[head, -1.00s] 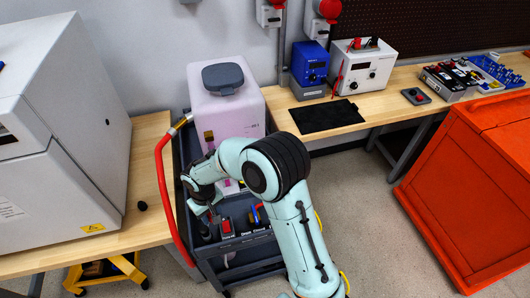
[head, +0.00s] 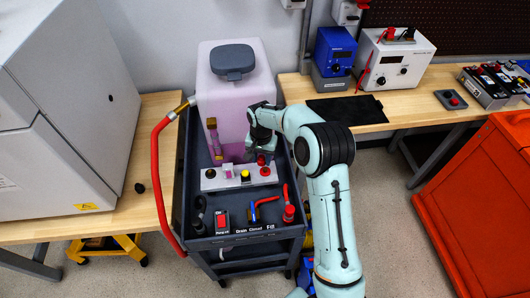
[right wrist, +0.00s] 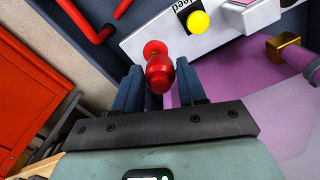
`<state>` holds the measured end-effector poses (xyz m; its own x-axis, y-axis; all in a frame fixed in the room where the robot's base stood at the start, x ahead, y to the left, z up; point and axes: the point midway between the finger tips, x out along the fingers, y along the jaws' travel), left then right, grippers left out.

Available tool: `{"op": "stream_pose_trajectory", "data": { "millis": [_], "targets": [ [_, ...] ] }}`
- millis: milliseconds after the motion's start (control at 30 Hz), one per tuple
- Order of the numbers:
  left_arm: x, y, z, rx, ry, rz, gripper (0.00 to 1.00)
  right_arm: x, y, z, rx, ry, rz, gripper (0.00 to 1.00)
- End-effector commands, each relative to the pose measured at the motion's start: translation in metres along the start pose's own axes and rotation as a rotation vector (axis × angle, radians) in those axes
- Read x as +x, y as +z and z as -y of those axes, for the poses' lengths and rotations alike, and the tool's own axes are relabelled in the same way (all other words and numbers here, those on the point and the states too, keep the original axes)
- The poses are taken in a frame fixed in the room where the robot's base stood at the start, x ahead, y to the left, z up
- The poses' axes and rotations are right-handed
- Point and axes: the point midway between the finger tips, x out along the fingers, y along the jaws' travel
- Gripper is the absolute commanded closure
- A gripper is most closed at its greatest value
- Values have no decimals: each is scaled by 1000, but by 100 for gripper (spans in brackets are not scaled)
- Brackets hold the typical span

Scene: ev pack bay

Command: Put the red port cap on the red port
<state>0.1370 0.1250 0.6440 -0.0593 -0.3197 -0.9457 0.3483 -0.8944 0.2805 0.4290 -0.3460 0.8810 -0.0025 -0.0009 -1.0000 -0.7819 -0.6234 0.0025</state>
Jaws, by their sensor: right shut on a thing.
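My right gripper (head: 256,152) is over the right end of a pale port block in front of the purple-tinted tank. In the right wrist view it is shut on the red port cap (right wrist: 159,76), held between its blue-grey fingers. The cap also shows as a small red spot below the gripper in the head view (head: 262,160). The red port (head: 265,171) is on the block's right end. In the right wrist view the red port (right wrist: 154,48) shows just past the cap's end; I cannot tell whether they touch. My left gripper is not in view.
The port block (head: 210,183) also has a yellow port (head: 245,176) and a pale one. The tank (head: 228,105) stands behind on the dark cart (head: 210,243). A red switch (head: 222,218), valve handles and a red hose (head: 159,185) are close by.

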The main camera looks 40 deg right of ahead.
Motion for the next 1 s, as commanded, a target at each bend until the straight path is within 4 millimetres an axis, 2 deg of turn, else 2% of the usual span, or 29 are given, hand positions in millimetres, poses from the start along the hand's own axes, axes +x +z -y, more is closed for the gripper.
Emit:
{"op": "stream_pose_trajectory", "data": {
  "millis": [33,167,700,1000],
  "targets": [
    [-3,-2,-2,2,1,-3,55,-4,-7,-4,34,-2,-1,88],
    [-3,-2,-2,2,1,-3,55,-4,-11,-9,72,-2,0,88],
    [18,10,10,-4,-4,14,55,33,-11,-10,70,0,0,88],
    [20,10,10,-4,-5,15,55,35,-11,-9,70,-2,-2,88]
  ]
}}
